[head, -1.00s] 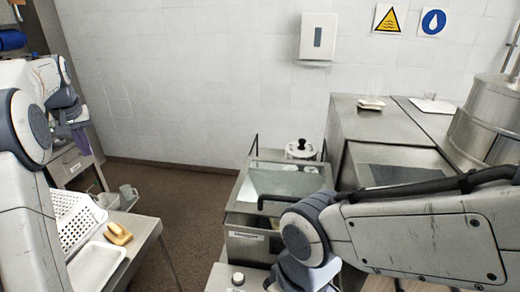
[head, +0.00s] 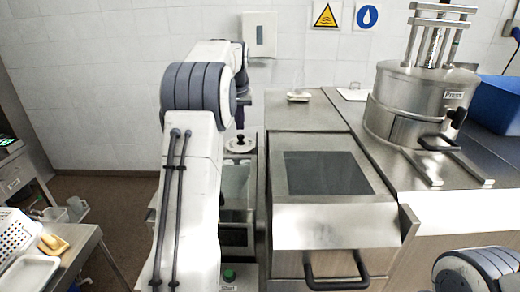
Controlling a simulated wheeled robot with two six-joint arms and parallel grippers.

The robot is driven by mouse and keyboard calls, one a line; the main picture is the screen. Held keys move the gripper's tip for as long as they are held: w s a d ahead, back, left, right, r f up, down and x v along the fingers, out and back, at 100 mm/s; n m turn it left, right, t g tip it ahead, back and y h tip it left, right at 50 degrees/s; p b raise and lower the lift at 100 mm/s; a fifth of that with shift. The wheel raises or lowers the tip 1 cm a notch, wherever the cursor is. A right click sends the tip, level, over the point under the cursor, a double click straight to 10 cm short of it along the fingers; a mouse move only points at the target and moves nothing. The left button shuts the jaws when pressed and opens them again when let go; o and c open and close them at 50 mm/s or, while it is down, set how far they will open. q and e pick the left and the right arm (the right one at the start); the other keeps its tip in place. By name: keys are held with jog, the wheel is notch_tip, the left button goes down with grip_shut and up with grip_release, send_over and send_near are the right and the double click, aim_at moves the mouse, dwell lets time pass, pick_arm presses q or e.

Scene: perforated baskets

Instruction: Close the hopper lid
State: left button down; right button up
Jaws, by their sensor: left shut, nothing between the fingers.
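My left arm stands in the middle of the head view. Its gripper (head: 240,117) is small and dark, shut and empty, above a white round lid with a black knob (head: 240,144). I cannot tell whether it touches the knob. This lid is at the back of a steel machine with a glass top (head: 236,186), which my left arm partly hides. I cannot tell for certain which part is the hopper lid. My right gripper is out of view; only a piece of my right arm shows at the bottom right.
A steel cabinet with a dark window and black handle (head: 335,262) stands right of the machine. Further right are a steel press (head: 415,105) and a blue bin (head: 499,106). At the left is a table with a white basket (head: 14,232) and tray (head: 28,274).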

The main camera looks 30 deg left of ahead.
pick_arm(q)
notch_tip(320, 180, down, 9)
jog(key=p, duration=0.5)
jog(key=shift+s+d, duration=0.2)
jog(key=shift+s, duration=0.2)
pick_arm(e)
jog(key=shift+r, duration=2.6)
pick_arm(q)
jog(key=shift+d, duration=0.1)
